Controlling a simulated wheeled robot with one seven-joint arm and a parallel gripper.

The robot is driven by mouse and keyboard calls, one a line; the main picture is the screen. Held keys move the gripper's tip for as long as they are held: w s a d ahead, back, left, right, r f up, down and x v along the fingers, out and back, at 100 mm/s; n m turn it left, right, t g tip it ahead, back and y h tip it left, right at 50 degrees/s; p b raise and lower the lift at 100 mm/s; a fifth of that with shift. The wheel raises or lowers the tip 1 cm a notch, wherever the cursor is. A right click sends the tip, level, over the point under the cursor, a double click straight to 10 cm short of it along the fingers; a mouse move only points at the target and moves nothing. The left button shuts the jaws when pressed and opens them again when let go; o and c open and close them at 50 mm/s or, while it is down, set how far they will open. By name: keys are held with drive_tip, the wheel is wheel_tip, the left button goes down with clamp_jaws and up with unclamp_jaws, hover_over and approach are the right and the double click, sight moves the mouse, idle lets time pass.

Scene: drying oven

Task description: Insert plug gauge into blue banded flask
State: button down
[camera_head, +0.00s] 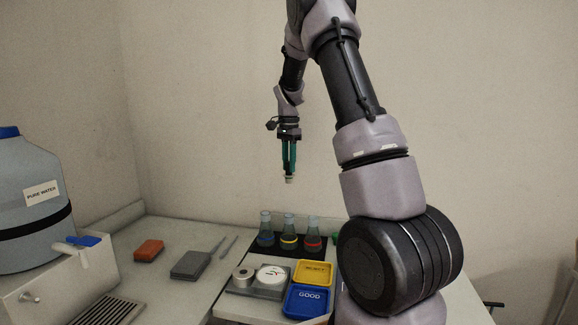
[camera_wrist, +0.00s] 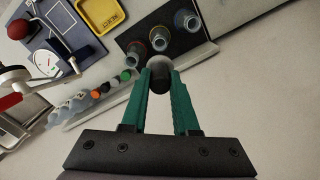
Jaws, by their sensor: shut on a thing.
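The blue banded flask (camera_head: 266,230) stands upright at the left end of a row of three flasks on a dark mat. My gripper (camera_head: 289,174) is high above the row, pointing down, with green fingers. It is shut on the plug gauge (camera_head: 289,180), whose pale end shows below the fingertips. In the wrist view, a dark rounded end of the plug gauge (camera_wrist: 157,84) sits between the fingertips. The plug gauge is clear of all flasks.
The yellow banded flask (camera_head: 289,232) and red banded flask (camera_head: 312,234) stand beside it. In front are a dial gauge (camera_head: 272,275), a yellow tray (camera_head: 313,272) and a blue GOOD tray (camera_head: 307,299).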

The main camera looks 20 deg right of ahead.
drive_tip(key=w+a+f, duration=0.5)
drive_tip(key=a+f, duration=0.1)
drive_tip(key=a, duration=0.1)
drive_tip(key=shift+a+f, duration=0.15)
drive_tip(key=shift+f, duration=2.5)
drive_tip(key=shift+f, duration=1.15)
drive_tip(key=c, duration=0.6)
unclamp_jaws()
drive_tip(key=o, duration=0.5)
